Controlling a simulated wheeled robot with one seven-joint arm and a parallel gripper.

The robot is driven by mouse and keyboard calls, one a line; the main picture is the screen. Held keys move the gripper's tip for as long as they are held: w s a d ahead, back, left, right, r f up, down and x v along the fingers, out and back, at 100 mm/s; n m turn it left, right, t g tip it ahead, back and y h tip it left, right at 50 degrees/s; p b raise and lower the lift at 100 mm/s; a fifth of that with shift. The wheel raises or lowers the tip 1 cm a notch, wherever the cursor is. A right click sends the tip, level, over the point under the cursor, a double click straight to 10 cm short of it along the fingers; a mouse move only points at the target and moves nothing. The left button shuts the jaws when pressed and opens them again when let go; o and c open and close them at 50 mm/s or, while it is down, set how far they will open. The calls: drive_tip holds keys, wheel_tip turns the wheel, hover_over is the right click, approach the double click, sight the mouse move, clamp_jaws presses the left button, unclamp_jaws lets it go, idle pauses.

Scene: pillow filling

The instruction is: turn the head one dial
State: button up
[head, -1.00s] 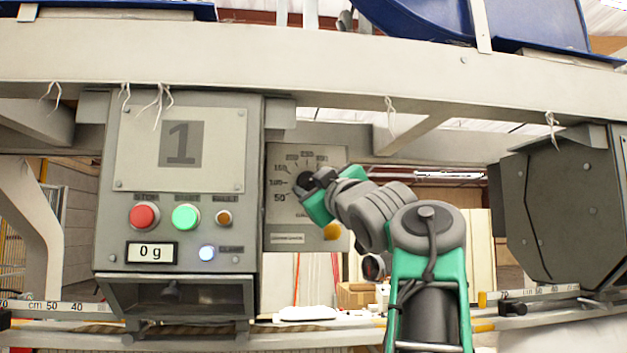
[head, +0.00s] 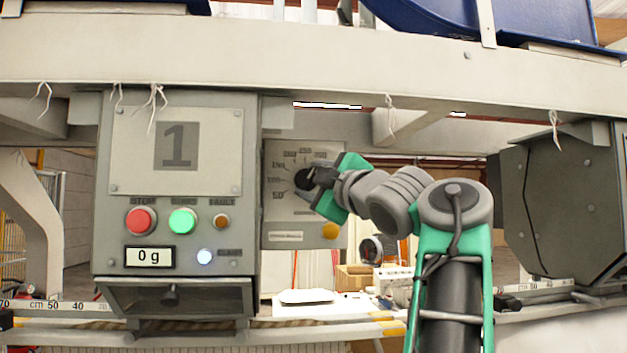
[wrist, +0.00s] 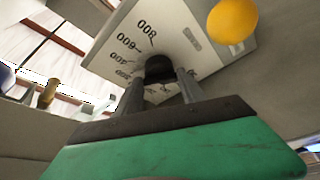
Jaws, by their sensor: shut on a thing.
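The head one dial is a black knob (head: 303,179) on a pale scale plate (head: 283,212) to the right of the panel marked 1. In the wrist view the knob (wrist: 159,68) sits between my two fingers, with printed numbers around it. My gripper (head: 311,182), green and grey, is shut on the knob and comes at it from the right. In the wrist view my gripper (wrist: 160,85) has a finger on each side of the knob. The knob's pointer is hidden, so its setting cannot be read. My gripper covers the right part of the scale.
The panel (head: 176,150) has a red button (head: 140,221), a green button (head: 183,221), a small amber fault lamp (head: 221,221) and a display (head: 150,256) reading 0 g. An orange-yellow round part (head: 330,231) sits just below my gripper. A grey beam (head: 330,70) runs above.

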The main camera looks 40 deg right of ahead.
drive_tip(key=o, duration=1.4)
drive_tip(key=shift+c, duration=0.2)
drive_tip(key=shift+s+f, duration=0.15)
drive_tip(key=shift+s, duration=0.25)
drive_tip(key=b+v, duration=0.2)
drive_tip(key=v, duration=0.5)
